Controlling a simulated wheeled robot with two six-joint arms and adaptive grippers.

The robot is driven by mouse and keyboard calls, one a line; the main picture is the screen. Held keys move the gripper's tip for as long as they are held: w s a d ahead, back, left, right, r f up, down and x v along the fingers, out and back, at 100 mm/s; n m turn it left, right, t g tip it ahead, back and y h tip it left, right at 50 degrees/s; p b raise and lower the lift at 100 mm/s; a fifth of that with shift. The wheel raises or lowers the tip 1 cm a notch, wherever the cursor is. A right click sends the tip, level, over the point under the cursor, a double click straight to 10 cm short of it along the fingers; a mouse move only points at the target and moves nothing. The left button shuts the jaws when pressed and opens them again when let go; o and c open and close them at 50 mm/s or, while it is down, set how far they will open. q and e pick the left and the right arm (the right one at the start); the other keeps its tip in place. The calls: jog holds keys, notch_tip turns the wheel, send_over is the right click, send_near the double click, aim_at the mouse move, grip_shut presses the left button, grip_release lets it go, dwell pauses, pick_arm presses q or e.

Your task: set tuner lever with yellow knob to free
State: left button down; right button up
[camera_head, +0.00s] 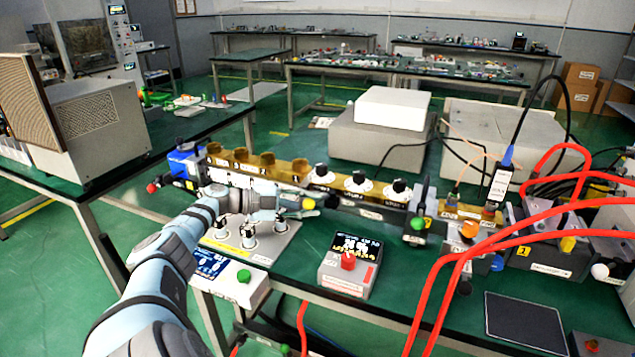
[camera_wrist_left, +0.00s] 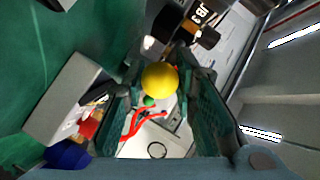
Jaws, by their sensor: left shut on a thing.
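The yellow knob (camera_wrist_left: 160,77) of the tuner lever shows between the fingers of my left gripper (camera_wrist_left: 157,92) in the left wrist view. In the head view the same yellow knob (camera_head: 308,203) is at the tip of my left gripper (camera_head: 298,202), in front of the brass waveguide line. The gripper is shut on it. The lever's shaft is mostly hidden by the gripper, so its angle cannot be told. My right gripper is in neither view.
The brass waveguide (camera_head: 350,204) with several black knobs runs along the bench behind the gripper. A grey box with a red knob (camera_head: 347,260) stands in front. Red hoses (camera_head: 462,262) cross the right side. A black pad (camera_head: 525,322) lies at front right.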

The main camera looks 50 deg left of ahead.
pick_arm(q)
jog(key=shift+f, duration=0.15)
jog(key=c, duration=1.3)
grip_release()
jog(key=v, duration=1.2)
